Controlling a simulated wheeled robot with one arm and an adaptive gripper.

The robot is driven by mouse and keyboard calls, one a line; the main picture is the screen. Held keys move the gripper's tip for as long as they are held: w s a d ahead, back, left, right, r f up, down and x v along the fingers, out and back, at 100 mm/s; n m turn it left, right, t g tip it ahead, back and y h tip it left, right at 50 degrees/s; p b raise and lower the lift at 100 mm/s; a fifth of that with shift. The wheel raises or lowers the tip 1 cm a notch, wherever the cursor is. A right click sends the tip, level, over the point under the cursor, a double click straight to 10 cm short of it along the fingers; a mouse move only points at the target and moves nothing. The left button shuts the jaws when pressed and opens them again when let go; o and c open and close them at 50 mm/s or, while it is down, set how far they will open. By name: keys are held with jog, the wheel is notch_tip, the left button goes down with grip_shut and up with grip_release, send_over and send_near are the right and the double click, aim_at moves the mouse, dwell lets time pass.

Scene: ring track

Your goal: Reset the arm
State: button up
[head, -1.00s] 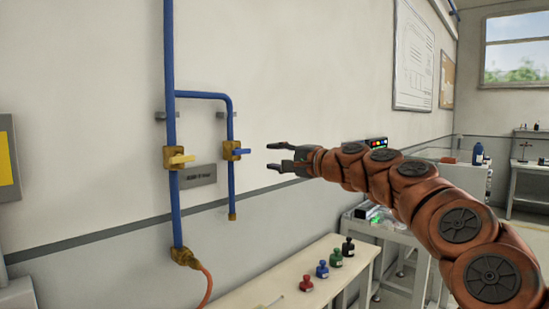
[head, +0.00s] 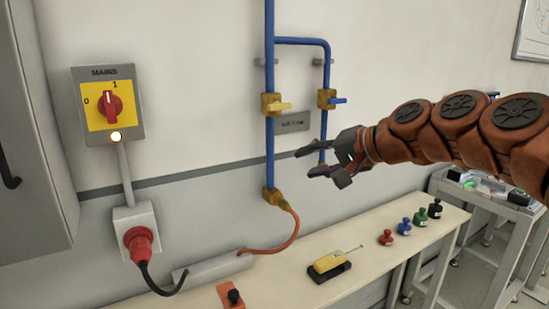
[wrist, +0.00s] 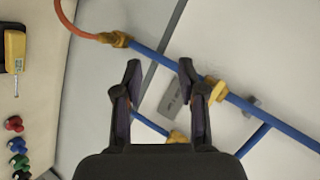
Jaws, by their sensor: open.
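My gripper (head: 318,163) is open and empty at the end of my orange arm, which reaches in from the right in the head view. It hangs in front of the wall, below the two valves and above the bench. In the wrist view the two fingers (wrist: 160,85) stand apart, with the wall, blue pipes and valves behind them. The yellow-handled valve (head: 278,104) sits on the left blue pipe and the blue-handled valve (head: 332,99) on the right one. Both handles point sideways. Part of the right pipe's lower end is hidden behind my gripper.
A MAINS switch box (head: 108,106) and red plug (head: 140,245) are at left. An orange hose (head: 292,235) leaves the pipe.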

jog(key=s+d+f+n+g+h+p, duration=0.1)
jog(key=s+f+n+g+h+p, duration=0.15)
jog(key=s+f, duration=0.8)
jog(key=s+d+f+n+g+h+p, duration=0.2)
jog(key=s+f+g+h, duration=0.35)
jog(key=s, duration=0.75)
jog(key=s+d+f+g+p, duration=0.1)
jog(key=s+d+f, duration=0.2)
jog(key=s, duration=0.3)
jog(key=s+d+f+g+h+p, duration=0.1)
jog(key=s+d+f, duration=0.2)
jog(key=s, duration=0.3)
jog(key=shift+s+d+f, duration=0.25)
jog(key=shift+s+d, duration=0.1)
jog(key=shift+d, duration=0.35)
